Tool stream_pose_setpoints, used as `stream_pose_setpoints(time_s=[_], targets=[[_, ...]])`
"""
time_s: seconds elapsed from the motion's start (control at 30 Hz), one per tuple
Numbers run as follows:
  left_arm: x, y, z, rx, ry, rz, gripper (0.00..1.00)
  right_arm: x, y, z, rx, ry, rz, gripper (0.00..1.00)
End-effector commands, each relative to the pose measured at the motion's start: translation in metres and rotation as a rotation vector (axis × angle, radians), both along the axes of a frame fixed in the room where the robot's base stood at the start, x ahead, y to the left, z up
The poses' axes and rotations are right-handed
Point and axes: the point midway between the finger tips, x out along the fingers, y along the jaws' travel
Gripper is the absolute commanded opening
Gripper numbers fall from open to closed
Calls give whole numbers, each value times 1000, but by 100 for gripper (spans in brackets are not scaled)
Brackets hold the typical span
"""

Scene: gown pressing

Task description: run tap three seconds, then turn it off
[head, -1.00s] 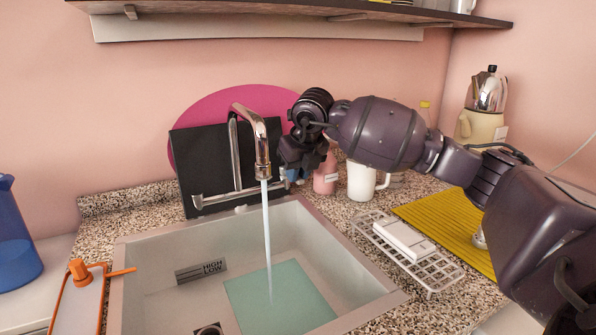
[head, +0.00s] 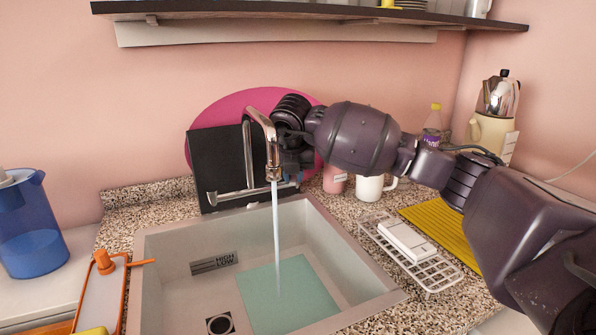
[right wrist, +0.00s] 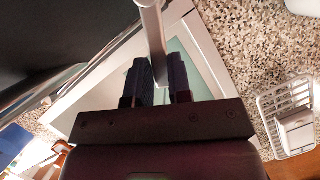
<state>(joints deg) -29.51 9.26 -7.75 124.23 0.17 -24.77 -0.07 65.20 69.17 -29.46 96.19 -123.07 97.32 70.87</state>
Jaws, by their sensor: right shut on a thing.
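The chrome tap (head: 263,127) stands behind the sink. A stream of water (head: 277,230) runs from its spout into the sink (head: 170,275). My right gripper (head: 287,163) is right behind and beside the spout's end, partly hidden by it. In the right wrist view, my right gripper's two dark fingers (right wrist: 159,80) sit on either side of a grey metal part of the tap (right wrist: 151,30) and are shut on it. Exactly which part of the tap it is, I cannot tell. My left gripper is not in view.
A dark board (head: 217,160) and a pink round board (head: 225,108) lean behind the tap. A white mug (head: 369,188), a pink bottle (head: 334,180) and a wire rack (head: 436,272) stand right of the sink. A blue jug (head: 30,225) is at far left. A shelf (head: 330,12) hangs above.

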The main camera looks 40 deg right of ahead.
Motion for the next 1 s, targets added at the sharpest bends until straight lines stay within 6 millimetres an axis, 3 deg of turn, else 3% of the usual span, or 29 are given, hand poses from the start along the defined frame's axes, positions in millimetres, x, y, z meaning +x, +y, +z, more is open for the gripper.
stream_pose_setpoints(time_s=[0.4,0.43,0.6,1.0], targets=[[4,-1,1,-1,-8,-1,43,0,1,-1,1,2,-10,0],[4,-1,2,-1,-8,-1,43,0,1,-1,1,2,-10,20],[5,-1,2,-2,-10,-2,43,0,0,0,1,2,-9,45],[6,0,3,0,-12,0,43,0,-1,2,1,0,-9,45]])
